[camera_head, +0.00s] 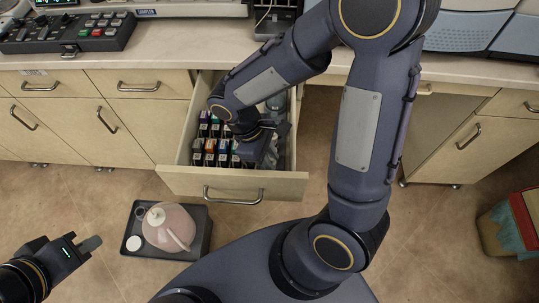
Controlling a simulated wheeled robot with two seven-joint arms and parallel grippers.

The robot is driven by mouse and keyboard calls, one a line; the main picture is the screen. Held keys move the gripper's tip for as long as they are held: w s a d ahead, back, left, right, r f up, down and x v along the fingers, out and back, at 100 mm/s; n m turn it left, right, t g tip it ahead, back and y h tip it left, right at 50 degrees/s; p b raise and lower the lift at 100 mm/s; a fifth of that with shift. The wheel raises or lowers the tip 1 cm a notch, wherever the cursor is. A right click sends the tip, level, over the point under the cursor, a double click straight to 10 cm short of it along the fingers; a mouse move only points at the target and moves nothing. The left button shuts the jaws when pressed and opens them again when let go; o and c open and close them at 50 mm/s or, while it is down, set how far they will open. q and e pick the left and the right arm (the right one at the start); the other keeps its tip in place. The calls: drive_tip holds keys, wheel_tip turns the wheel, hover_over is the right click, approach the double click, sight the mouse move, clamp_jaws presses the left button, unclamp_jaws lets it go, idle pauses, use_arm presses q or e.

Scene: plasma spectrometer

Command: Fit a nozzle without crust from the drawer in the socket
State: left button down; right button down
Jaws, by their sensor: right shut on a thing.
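The open drawer (176,180) juts out from the counter and holds several small dark boxes or holders (209,152) with coloured tops, in rows at its left. A grey round item (276,102) is partly visible at its back right. My right gripper (268,150) is down inside the drawer, right of the rows. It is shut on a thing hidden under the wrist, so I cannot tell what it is. No nozzle can be made out clearly, nor any crust. The socket is not identifiable in this view.
A dark tray (201,240) with a pinkish jug (170,226) and a white cap stands on the floor before the drawer. A button panel (70,33) and instruments stand on the counter (180,45). A red-rimmed bin (524,220) is at right. My right arm blocks the middle.

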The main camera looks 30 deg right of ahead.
drive_tip(key=shift+f+b, duration=0.6)
drive_tip(key=shift+f, duration=0.3)
drive_tip(key=c, duration=1.2)
unclamp_jaws()
